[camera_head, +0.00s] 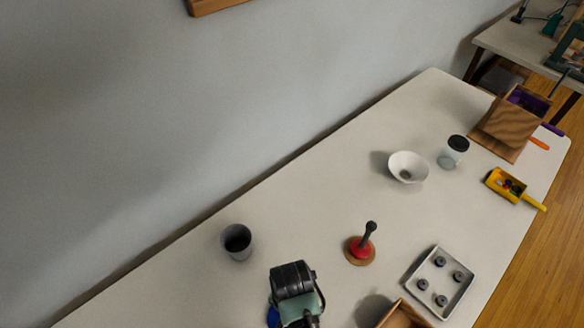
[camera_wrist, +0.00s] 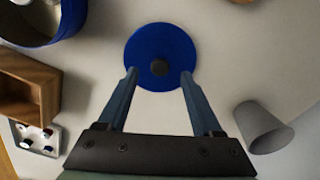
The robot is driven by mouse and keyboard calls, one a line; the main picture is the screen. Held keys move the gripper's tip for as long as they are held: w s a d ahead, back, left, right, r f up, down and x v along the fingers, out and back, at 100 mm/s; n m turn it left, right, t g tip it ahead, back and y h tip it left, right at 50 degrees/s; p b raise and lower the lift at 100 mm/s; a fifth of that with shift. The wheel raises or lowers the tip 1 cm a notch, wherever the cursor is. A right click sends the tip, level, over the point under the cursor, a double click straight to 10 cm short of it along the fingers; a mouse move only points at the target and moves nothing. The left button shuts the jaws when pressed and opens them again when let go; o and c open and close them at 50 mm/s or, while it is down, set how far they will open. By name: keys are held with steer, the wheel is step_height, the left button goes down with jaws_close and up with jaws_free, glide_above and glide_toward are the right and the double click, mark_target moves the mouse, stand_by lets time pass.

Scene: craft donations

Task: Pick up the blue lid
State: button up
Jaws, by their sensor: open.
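The blue lid (camera_wrist: 160,38) is a round blue disc with a dark knob (camera_wrist: 160,67) at its middle. In the wrist view it lies on the pale table, just beyond my gripper's fingertips. My gripper (camera_wrist: 159,76) is open, with one finger on each side of the knob and nothing held between them. I cannot tell the height of the fingertips above the lid. In the head view only a blue edge of the lid (camera_head: 273,316) shows beside my arm, which hides the rest.
A grey cup (camera_head: 237,242) stands near the wall; it also shows right of my gripper in the wrist view (camera_wrist: 262,128). A wooden box (camera_wrist: 28,88), a white tray (camera_head: 440,282) and a blue-rimmed round container (camera_wrist: 45,38) lie to the left in the wrist view.

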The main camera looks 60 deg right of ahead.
steer(key=shift+d+f, duration=0.1)
steer(key=shift+f, duration=1.7)
jaws_close()
